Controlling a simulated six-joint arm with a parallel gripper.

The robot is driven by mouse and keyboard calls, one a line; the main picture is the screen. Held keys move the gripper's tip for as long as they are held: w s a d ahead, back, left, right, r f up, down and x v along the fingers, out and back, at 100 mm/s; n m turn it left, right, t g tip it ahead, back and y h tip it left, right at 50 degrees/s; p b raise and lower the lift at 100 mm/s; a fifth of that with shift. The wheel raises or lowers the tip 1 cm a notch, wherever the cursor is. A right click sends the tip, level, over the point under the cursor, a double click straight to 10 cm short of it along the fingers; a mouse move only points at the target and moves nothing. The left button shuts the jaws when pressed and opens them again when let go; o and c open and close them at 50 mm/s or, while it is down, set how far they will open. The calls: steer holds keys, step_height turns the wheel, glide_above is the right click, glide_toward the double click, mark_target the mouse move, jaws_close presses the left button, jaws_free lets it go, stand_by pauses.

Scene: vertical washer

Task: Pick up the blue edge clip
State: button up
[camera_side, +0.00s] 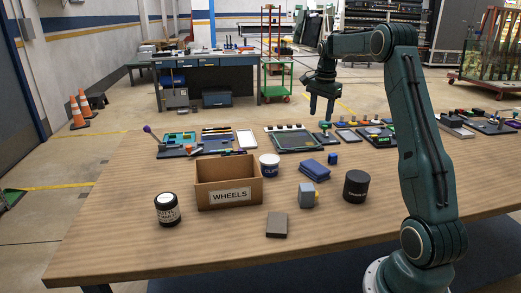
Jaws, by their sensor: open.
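A small blue block (332,158), which looks like the blue edge clip, sits on the wooden table right of the middle, just beyond a folded blue cloth (314,170). It is too small to make out its shape. My gripper (321,114) hangs pointing down above the far part of the table. It is open, with nothing seen between its fingers, and apart from the blue block.
A cardboard box marked WHEELS (229,182), a white tub (269,165), a dark jar (167,209), a black canister (356,186), a grey-blue item (307,195) and a dark block (277,225) stand nearby. Trays and tools line the far edge. The front is clear.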

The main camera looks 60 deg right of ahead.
mark_target(333, 154)
steer(key=s+d+f+m, duration=0.3)
steer(key=d+f, duration=0.4)
steer(key=d, duration=0.2)
steer(key=shift+s+d+m+g+y, duration=0.15)
steer(key=shift+s+m+g+y, duration=0.15)
steer(key=shift+m, duration=0.1)
steer(key=shift+f, duration=4.25)
steer(key=shift+f, duration=2.6)
steer(key=c, duration=1)
